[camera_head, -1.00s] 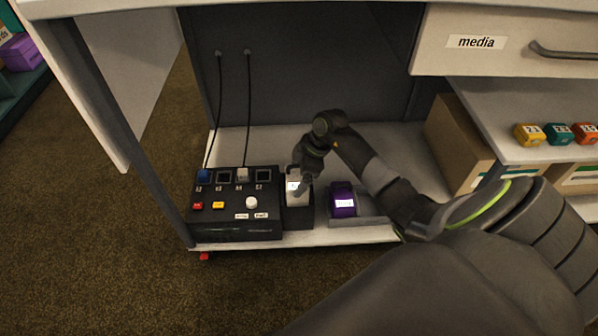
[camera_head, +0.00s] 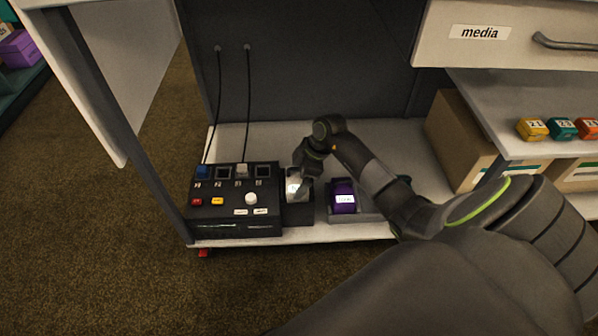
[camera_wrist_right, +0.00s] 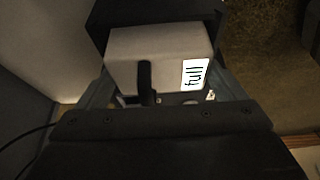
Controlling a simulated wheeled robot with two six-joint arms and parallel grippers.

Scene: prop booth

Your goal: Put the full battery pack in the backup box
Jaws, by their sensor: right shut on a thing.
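The white battery pack (camera_head: 294,189) with a "full" label is at the mouth of a small dark open-topped box (camera_head: 299,214) on the low shelf. I cannot read any name on this box. In the right wrist view the white pack (camera_wrist_right: 150,45) lies between the fingers of my right gripper (camera_wrist_right: 160,88), with the dark box (camera_wrist_right: 97,22) around its far side. My right gripper (camera_head: 303,172) is shut on the pack from above. How deep the pack sits is hidden. My left gripper is not in view.
A black panel (camera_head: 232,228) with buttons and several sockets stands directly left of the dark box. A purple pack (camera_head: 342,198) sits in a grey holder (camera_head: 372,216) to the right. Cardboard boxes (camera_head: 458,140) stand farther right. The shelf behind is clear.

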